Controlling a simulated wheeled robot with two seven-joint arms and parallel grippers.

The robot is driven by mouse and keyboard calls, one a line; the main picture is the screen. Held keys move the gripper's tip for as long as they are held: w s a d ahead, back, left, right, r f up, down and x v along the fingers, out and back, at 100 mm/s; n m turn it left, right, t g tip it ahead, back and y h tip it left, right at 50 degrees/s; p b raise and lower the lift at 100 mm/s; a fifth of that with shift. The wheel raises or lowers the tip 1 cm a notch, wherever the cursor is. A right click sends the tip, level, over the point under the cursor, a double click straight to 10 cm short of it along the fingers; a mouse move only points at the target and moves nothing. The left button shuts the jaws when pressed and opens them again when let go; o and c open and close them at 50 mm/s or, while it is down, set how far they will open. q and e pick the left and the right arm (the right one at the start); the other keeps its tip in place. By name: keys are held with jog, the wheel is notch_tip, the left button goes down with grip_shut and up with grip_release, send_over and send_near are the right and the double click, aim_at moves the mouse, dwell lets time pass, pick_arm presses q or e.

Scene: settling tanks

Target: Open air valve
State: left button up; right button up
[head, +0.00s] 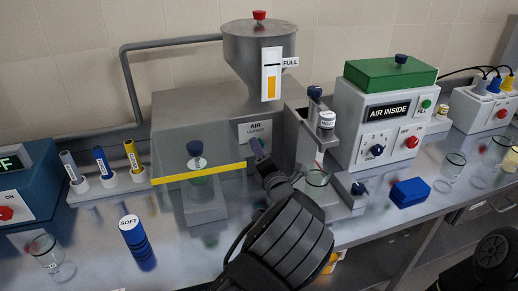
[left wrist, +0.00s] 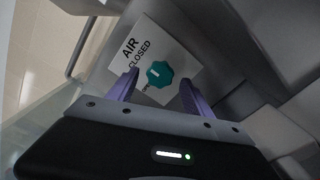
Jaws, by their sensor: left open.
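The air valve is a teal lobed knob (left wrist: 155,74) with a pale bar mark, seen in the left wrist view. It sits on a white plate (left wrist: 180,44) reading AIR CLOSED; in the head view the plate (head: 255,130) is on the front of the grey metal machine. My left gripper (head: 258,150) points at the lower part of this plate and hides the knob there. In the left wrist view my left gripper (left wrist: 160,79) is open, with one purple finger on each side of the knob. I cannot tell whether they touch it. My right gripper is out of view.
A clear guard with a yellow bar (head: 200,173) stands left of my left gripper. A small glass (head: 317,178) stands right of it. A white box with a green top (head: 385,118) shows AIR INSIDE. A blue block (head: 410,191) lies on the bench.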

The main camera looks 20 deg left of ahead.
pick_arm(q)
jog(key=shift+w+a, duration=0.35)
jog(key=shift+w, duration=0.25)
grip_shut()
dwell(0.3)
